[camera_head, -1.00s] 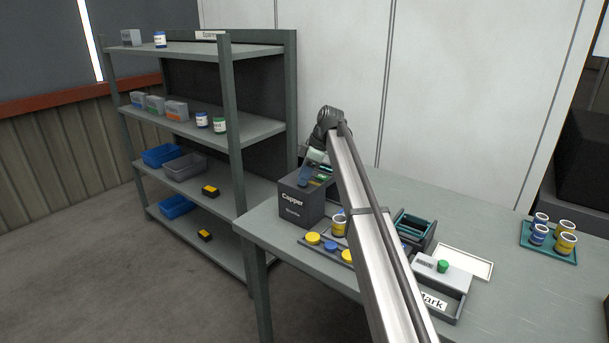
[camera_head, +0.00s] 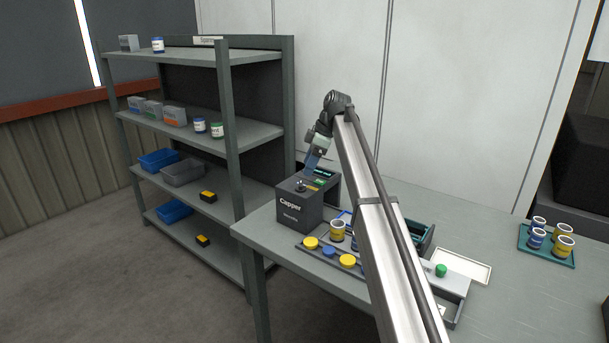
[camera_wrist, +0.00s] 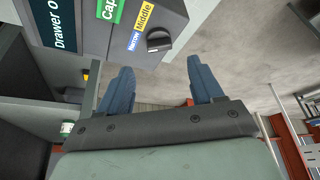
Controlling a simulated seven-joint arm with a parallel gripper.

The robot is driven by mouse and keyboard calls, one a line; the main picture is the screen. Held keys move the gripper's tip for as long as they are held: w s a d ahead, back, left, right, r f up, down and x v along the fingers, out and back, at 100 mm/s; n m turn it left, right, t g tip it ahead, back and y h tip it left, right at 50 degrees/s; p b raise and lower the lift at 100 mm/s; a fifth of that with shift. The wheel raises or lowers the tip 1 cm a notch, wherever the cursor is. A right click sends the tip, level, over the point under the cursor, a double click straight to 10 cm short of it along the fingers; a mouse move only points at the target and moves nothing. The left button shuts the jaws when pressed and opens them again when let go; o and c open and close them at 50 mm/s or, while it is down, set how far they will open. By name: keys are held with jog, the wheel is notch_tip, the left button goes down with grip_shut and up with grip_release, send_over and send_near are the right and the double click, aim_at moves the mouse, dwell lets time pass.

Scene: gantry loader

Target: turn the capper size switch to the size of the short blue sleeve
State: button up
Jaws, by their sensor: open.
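The dark grey capper (camera_head: 299,211) stands at the table's back left corner. Its size switch is a small dark knob (camera_wrist: 158,41) beside a blue "Narrow" label (camera_wrist: 136,42) and a yellow "Middle" label (camera_wrist: 145,16); which one it points at I cannot tell. My gripper (camera_wrist: 163,84) is open and empty, its blue-grey fingers apart and short of the knob in the wrist view. In the head view my gripper (camera_head: 311,163) is above the capper's top. Blue sleeves (camera_head: 536,239) stand in the teal tray (camera_head: 546,260) with yellow ones; which is short is unclear.
A rack (camera_head: 327,265) with yellow and blue caps and a yellow sleeve (camera_head: 337,232) lies in front of the capper. My arm hides part of the table. A grey box with a green button (camera_head: 441,270) is right of it. A shelf unit (camera_head: 232,150) stands left.

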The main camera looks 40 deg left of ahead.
jog(key=v, duration=0.7)
jog(key=shift+r, duration=0.2)
jog(key=shift+w+d, duration=0.1)
